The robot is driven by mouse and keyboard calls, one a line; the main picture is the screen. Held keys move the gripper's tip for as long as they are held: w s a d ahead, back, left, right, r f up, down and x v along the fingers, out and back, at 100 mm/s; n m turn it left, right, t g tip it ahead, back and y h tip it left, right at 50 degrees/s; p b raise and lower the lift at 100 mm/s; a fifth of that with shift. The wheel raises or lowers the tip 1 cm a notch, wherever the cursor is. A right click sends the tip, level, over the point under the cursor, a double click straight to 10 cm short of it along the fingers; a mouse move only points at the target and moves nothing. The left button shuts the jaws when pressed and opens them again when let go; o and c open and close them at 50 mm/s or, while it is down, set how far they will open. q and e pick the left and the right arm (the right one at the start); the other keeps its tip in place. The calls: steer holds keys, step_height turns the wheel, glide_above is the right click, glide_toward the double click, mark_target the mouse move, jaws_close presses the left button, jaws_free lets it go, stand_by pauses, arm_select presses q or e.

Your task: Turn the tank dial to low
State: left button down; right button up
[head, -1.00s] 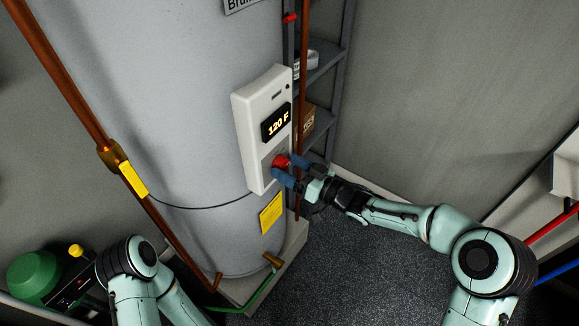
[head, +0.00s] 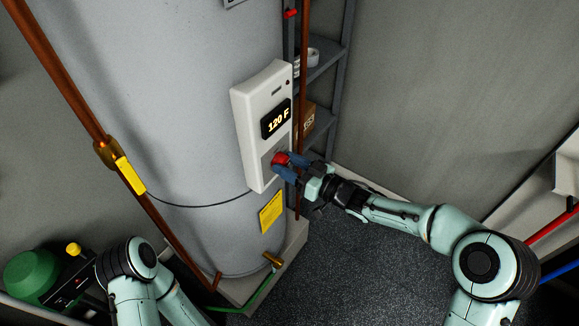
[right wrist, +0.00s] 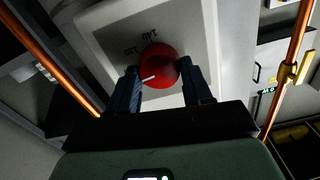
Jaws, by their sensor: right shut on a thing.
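The red tank dial (head: 281,159) sits low on the white control box (head: 244,130) on the side of the grey tank (head: 160,120). The display (head: 276,121) above it reads 120 F. My right gripper (head: 285,168) has its blue fingers shut on the dial. In the right wrist view the red dial (right wrist: 160,66) sits between the two fingers (right wrist: 166,85), with a white pointer mark toward the left. Numbers are printed around it; one looks like 140. My left arm shows at the bottom left, but its gripper is out of view.
A copper pipe (head: 303,60) and a grey shelf rack (head: 327,70) with a cardboard box (head: 309,123) stand close behind the control box. Another copper pipe (head: 60,80) runs down the left. A green rounded object (head: 30,275) is at lower left. Dark floor (head: 350,260) is clear.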

steer(key=shift+f+n+b, duration=0.2)
steer(key=shift+n+b, duration=0.45)
steer(key=shift+n, duration=0.15)
steer(key=n+b, duration=0.2)
steer(key=n, duration=0.1)
steer(key=shift+b, duration=0.4)
arm_select(q)
steer(key=shift+t, duration=0.4)
steer(key=shift+w+f+b, duration=0.25)
steer(key=shift+f+b, duration=0.05)
steer(key=shift+f, duration=0.6)
steer(key=shift+w+f+b, duration=0.3)
steer(key=shift+f, duration=0.55)
steer(key=shift+w+f+b, duration=0.25)
steer(key=shift+f+b, duration=0.05)
steer(key=shift+f, duration=0.6)
arm_select(e)
steer(key=shift+r+n, duration=0.1)
steer(key=shift+n, duration=1.2)
arm_select(q)
steer(key=shift+f, duration=0.1)
arm_select(e)
steer(key=o, duration=1)
steer(key=shift+o, duration=0.2)
steer(key=shift+s, duration=0.1)
